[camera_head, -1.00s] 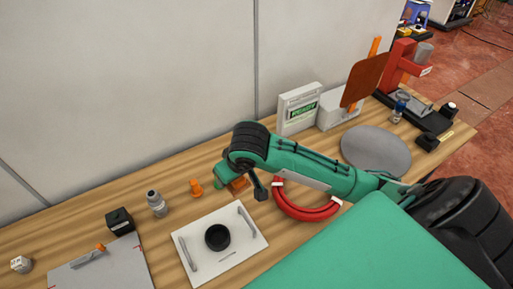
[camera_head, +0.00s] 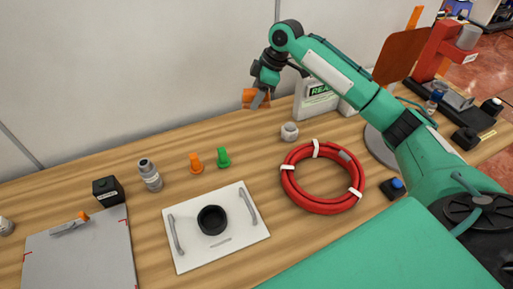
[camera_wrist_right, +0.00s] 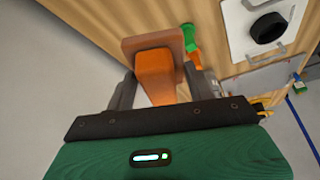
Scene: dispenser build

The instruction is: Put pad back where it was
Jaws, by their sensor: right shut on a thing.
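The pad (camera_head: 256,95), an orange block with a flat brown-orange plate, is held up off the table in front of the grey wall. In the right wrist view, the pad (camera_wrist_right: 155,68) sits between both fingers, its plate facing away from the palm. My right gripper (camera_head: 260,99) is shut on it, above and behind the small pegs. The fingers partly hide the pad in the head view. My left gripper is out of view.
A white plate with handles (camera_head: 187,258) carries a black ring (camera_head: 212,220). Orange (camera_head: 195,163) and green (camera_head: 223,158) pegs, a white nut (camera_head: 289,131) and a coiled red hose (camera_head: 293,190) lie nearby. A white box (camera_head: 316,97) stands behind. Wood between pegs and nut is bare.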

